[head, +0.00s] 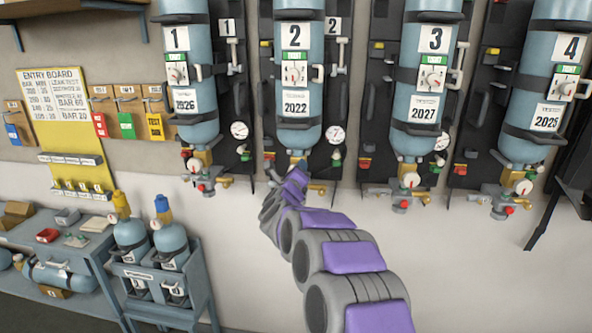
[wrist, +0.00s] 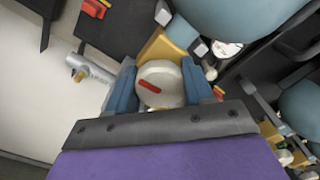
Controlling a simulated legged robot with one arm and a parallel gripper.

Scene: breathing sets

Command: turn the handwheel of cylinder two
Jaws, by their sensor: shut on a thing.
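Cylinder two (head: 303,133) is a pale blue cylinder strapped upright to a dark wall panel under a "2" label, valve end down. Its lower end fills the top of the wrist view (wrist: 235,15). Its handwheel (wrist: 170,74) is a round, off-white knob with a red bar, in front of a brass valve body (wrist: 158,47). My gripper (wrist: 160,86) has one blue finger on each side of the handwheel and is shut on it. In the head view my gripper (head: 297,170) is at the valve below cylinder two, and my arm hides the handwheel there.
Cylinders one (head: 190,104), three (head: 420,104) and four (head: 545,92) hang alongside with their own valves and gauges. A grey side outlet (wrist: 88,66) sticks out left of the handwheel. A bench (head: 40,235) and a cylinder rack (head: 165,280) stand at lower left.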

